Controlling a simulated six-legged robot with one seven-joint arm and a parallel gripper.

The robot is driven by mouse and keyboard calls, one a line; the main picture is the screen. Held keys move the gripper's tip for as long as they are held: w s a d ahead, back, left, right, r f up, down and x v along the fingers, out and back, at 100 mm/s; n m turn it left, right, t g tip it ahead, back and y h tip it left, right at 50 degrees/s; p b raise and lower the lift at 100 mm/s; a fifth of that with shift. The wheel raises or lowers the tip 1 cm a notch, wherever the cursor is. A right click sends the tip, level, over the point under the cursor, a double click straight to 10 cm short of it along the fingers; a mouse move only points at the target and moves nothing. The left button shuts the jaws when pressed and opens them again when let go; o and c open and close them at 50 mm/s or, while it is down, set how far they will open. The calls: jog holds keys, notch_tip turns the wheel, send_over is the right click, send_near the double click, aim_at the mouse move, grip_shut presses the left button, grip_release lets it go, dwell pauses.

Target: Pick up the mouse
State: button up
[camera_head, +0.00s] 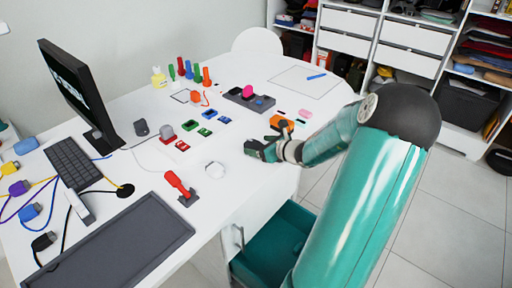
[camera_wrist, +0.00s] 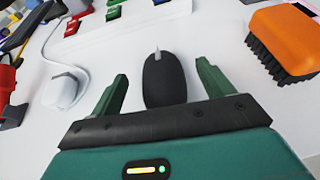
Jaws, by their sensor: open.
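A black computer mouse (camera_wrist: 165,82) with a light grey wheel lies on the white desk. In the wrist view it sits between the two green fingers of my gripper (camera_wrist: 161,75). The fingers are open, with a strip of white desk visible on each side of the mouse, and neither touches it. In the head view my gripper (camera_head: 258,150) is low over the right part of the desk, near its front edge. There the mouse cannot be told apart from the dark fingers.
An orange brush (camera_wrist: 285,42) with black bristles lies right of my gripper. A white rounded object (camera_head: 215,170) and a red-handled lever (camera_head: 178,185) are to the left. An open teal drawer (camera_head: 270,250) sticks out below the desk edge.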

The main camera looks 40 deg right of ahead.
jog(key=shift+x, duration=0.8)
jog(key=c, duration=1.1)
